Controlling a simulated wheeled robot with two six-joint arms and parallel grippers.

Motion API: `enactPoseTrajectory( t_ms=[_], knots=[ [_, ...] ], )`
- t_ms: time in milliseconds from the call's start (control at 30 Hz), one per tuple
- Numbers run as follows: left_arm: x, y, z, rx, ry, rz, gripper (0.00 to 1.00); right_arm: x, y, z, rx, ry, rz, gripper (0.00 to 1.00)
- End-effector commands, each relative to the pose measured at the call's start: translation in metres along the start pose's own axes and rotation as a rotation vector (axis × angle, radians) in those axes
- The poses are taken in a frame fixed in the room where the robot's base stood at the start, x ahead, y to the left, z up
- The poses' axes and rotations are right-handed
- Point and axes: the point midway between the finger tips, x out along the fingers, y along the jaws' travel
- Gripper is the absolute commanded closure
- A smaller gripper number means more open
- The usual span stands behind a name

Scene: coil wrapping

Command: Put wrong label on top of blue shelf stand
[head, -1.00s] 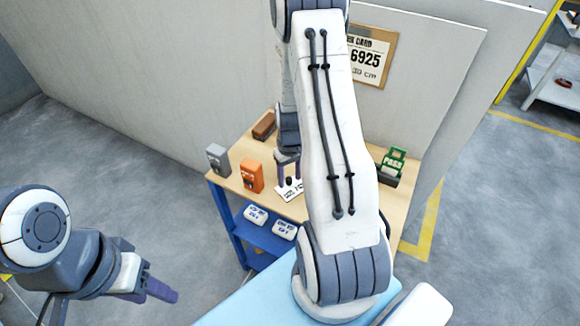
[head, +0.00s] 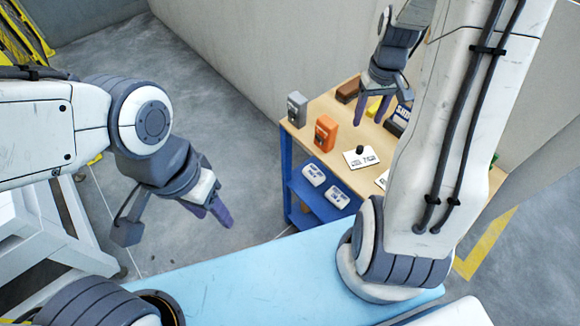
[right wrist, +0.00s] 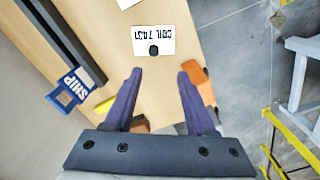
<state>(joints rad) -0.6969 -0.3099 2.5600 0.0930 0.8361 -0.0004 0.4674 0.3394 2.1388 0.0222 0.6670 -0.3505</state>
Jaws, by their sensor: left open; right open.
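A white label card (head: 368,160) with a black knob lies flat on the wooden top of the blue shelf stand (head: 285,165). In the right wrist view the label card (right wrist: 182,42) reads "COIL 7A31". A second white card (head: 382,181) is partly hidden by my right arm; I cannot tell which card is the wrong one. My right gripper (head: 371,111) is open and empty above the stand, apart from the knob; it also shows in the right wrist view (right wrist: 159,76). My left gripper (head: 218,213) is open and empty, left of the stand.
A grey box (head: 297,108), an orange box (head: 326,132), a brown block (head: 347,91) and a blue SHIP sign (right wrist: 75,88) stand on the wooden top. A wall stands behind.

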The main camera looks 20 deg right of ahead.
Motion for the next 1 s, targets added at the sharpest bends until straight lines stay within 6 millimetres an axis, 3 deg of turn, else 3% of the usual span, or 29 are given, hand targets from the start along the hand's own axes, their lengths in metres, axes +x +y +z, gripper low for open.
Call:
enactPoseTrajectory(
  t_ms=[167,300,433,600,700,833,1000],
  knots=[
    [0.0,0.0,0.0,0.0,0.0,0.0,0.5,-0.028,-0.092,0.011,-0.175,0.017,-0.007,0.44],
    [0.0,0.0,0.0,0.0,0.0,0.0,0.5,-0.05,-0.177,0.054,-0.358,0.026,-0.023,0.44],
    [0.0,0.0,0.0,0.0,0.0,0.0,0.5,-0.065,-0.231,0.111,-0.523,0.029,-0.042,0.44],
    [0.0,0.0,0.0,0.0,0.0,0.0,0.5,-0.073,-0.262,0.176,-0.686,0.024,-0.065,0.44],
    [0.0,0.0,0.0,0.0,0.0,0.0,0.5,-0.075,-0.266,0.199,-0.742,0.019,-0.072,0.44],
    [0.0,0.0,0.0,0.0,0.0,0.0,0.5,-0.075,-0.267,0.211,-0.77,0.016,-0.076,0.44],
    [0.0,0.0,0.0,0.0,0.0,0.0,0.5,-0.075,-0.267,0.212,-0.771,0.015,-0.076,0.44]
  ],
)
